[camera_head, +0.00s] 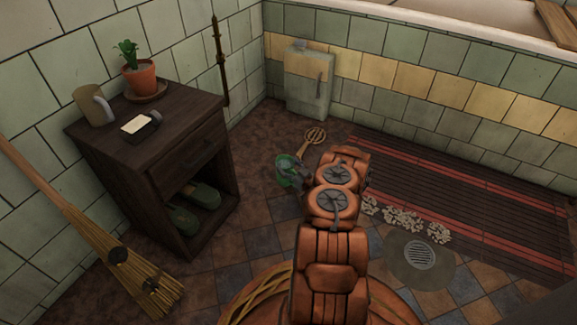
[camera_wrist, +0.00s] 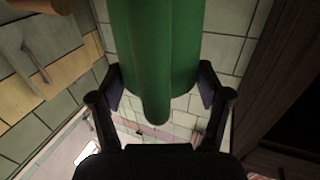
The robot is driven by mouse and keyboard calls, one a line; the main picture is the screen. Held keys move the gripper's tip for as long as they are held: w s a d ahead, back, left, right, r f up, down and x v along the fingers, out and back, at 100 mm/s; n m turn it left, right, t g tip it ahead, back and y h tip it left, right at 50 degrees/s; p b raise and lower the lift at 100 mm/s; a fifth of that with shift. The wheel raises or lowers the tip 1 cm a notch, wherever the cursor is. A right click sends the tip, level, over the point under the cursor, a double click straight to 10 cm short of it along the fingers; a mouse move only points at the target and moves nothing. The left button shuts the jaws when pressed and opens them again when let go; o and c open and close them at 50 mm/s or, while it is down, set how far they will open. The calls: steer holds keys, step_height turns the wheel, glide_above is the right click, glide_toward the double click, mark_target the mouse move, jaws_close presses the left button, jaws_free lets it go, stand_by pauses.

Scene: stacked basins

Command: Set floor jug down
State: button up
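The green jug (camera_head: 286,171) is near the middle of the head view, between the dark nightstand and my orange arm. In the wrist view the green jug (camera_wrist: 153,45) fills the upper middle, with a rounded green part sticking out at its lower end. My gripper (camera_head: 302,172) is at the jug's right side in the head view. In the wrist view my gripper (camera_wrist: 161,88) has one dark finger against each side of the jug, shut on it. The jug's base is hidden, so I cannot tell whether it touches the floor.
The dark nightstand (camera_head: 155,150) stands to the left, holding a mug (camera_head: 92,106) and a potted plant (camera_head: 139,78). A wooden utensil (camera_head: 314,139) lies beyond the jug. A striped mat (camera_head: 450,195) and a drain (camera_head: 420,255) are to the right. A broom (camera_head: 110,245) leans at left.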

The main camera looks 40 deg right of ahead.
steer(key=o, duration=0.4)
steer(key=shift+c, duration=0.2)
steer(key=shift+s+r, duration=0.15)
steer(key=s+a+p, duration=0.1)
steer(key=s+p, duration=0.4)
steer(key=s, duration=0.6)
steer(key=shift+s+a+p, duration=0.15)
steer(key=shift+s+p, duration=0.15)
